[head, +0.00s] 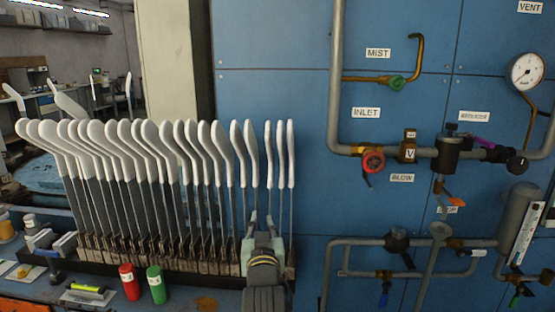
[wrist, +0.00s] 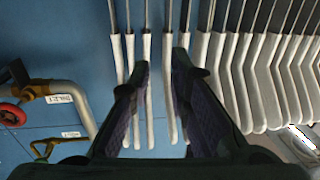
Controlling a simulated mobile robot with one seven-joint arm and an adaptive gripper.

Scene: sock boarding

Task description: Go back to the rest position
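My gripper (head: 262,224) is in front of the right end of the row of boarding forms, low, near the base of their metal shafts. In the wrist view my gripper (wrist: 162,68) has its two dark fingers apart, with a gap between them. Some white-socked forms (wrist: 167,100) show through and beside that gap, apparently beyond the fingers; I cannot tell their exact distance. In the head view the row of upright forms with white socks (head: 165,150) stands in a rack (head: 110,262) on the bench.
A blue panel (head: 270,60) stands behind, with pipes, a red-handled valve (head: 372,161) and a pressure gauge (head: 526,72) to the right. A red bottle (head: 130,282) and a green bottle (head: 156,285) stand on the bench left of my gripper.

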